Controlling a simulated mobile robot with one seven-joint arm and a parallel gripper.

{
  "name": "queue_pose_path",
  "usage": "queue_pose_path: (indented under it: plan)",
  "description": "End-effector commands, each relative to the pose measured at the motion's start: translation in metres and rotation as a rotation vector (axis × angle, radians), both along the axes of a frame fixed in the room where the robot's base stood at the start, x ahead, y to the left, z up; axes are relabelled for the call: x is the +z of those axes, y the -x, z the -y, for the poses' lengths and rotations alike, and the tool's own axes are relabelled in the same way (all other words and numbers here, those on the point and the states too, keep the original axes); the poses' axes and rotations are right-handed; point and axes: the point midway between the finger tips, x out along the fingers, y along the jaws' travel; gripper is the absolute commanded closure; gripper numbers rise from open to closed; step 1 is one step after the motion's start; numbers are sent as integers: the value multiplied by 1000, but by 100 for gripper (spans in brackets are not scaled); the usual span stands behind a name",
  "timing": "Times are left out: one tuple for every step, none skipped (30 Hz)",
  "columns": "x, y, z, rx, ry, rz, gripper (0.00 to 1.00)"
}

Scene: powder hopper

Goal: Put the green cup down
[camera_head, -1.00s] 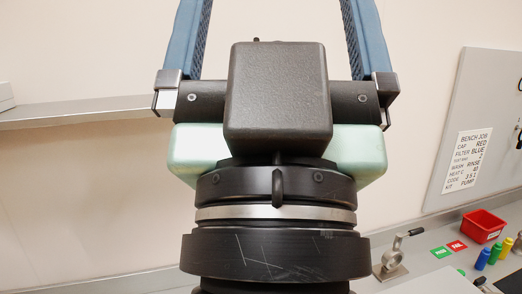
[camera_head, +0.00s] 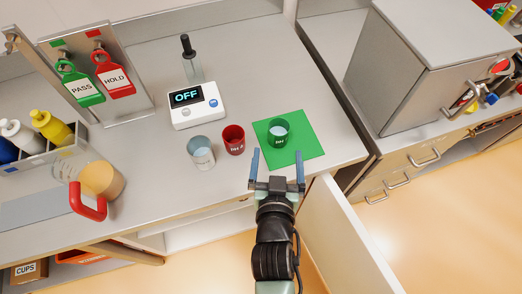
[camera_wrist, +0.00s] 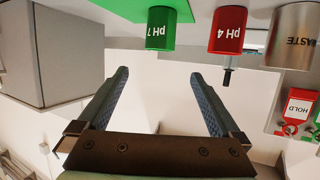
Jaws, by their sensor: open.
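The green cup (camera_head: 278,131), marked pH 7, stands upright on a green mat (camera_head: 304,150) near the front edge of the bench. It also shows in the wrist view (camera_wrist: 160,28), upside down there, ahead of my fingers. My gripper (camera_head: 277,168) is open and empty, just in front of the mat and apart from the cup. In the wrist view my gripper (camera_wrist: 162,78) has its two blue fingers spread wide with nothing between them.
A red cup (camera_head: 233,140) marked pH 4 and a grey waste cup (camera_head: 201,153) stand left of the mat. A meter (camera_head: 195,113) reading OFF is behind them. A red-handled jug (camera_head: 100,183) is farther left. An open drawer or door panel (camera_head: 345,240) juts out right of my arm.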

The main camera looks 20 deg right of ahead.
Motion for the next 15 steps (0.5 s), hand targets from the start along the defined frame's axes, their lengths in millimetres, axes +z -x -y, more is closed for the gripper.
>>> queue_pose_path:
  plan:
    - [-9, 4, 0, -4, -4, -11, 0]
    - [-12, 5, 1, -5, -5, -16, 0]
    - [-14, 4, 1, -5, -6, -19, 0]
    - [-15, 2, 2, -5, -6, -19, 0]
    - [-15, -2, 3, -5, -5, -19, 0]
    - [-16, -7, 5, -5, -5, -19, 0]
    - [-17, -11, 7, -5, -5, -18, 0]
    - [-19, -16, 8, -5, -5, -18, 0]
    - [-22, -22, 11, -5, -5, -19, 0]
    - [-23, -27, 12, -5, -5, -18, 0]
    - [-25, -32, 14, -4, -5, -17, 0]
    - [-27, -38, 16, -4, -5, -17, 0]
    - [-29, -42, 18, -4, -5, -18, 0]
    - [-31, -45, 19, -5, -5, -18, 0]
    - [-32, -49, 21, -5, -5, -18, 0]
